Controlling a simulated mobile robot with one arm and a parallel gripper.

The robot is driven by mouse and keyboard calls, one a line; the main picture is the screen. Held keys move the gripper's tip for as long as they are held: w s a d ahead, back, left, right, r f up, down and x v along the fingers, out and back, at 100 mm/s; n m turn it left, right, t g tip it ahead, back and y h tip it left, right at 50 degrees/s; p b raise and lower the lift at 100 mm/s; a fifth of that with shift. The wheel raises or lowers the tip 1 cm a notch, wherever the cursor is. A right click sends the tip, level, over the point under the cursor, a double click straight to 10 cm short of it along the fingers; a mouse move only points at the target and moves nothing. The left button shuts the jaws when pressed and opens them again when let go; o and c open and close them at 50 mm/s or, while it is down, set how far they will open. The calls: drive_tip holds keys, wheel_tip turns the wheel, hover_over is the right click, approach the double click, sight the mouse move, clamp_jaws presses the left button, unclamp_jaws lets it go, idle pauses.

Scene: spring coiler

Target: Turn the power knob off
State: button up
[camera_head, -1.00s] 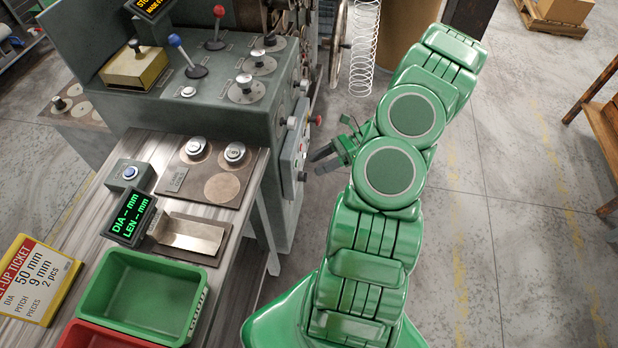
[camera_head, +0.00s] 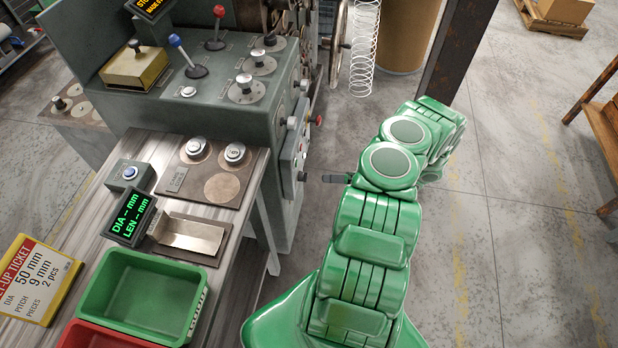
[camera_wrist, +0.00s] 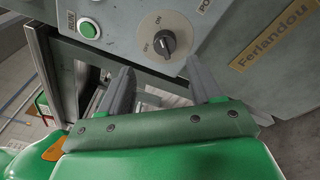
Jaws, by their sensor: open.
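The power knob (camera_wrist: 166,42) is a black rotary knob on a pale round plate with small position labels, set in the grey machine's side panel. In the head view the knob (camera_head: 302,176) is a small dark stub low on the machine's side. My gripper (camera_wrist: 160,65) is open and empty. Its fingertips lie just below the knob in the wrist view, one to each side, apart from it. In the head view my gripper (camera_head: 328,178) points left at the knob, mostly hidden by my arm.
A green push button (camera_wrist: 88,28) sits left of the knob on the panel, and a Ferlandou nameplate (camera_wrist: 275,38) to its right. A red knob (camera_head: 317,119) juts out higher on the machine. A dark post (camera_head: 458,50) stands behind my arm.

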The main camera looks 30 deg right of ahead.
sight(303, 177)
drive_tip(key=x, duration=0.7)
drive_tip(key=shift+w+a+f+m, duration=0.15)
drive_tip(key=shift+w+f+m, duration=0.15)
drive_tip(key=shift+f, duration=0.1)
drive_tip(key=shift+c, duration=0.5)
drive_tip(key=c, duration=0.9)
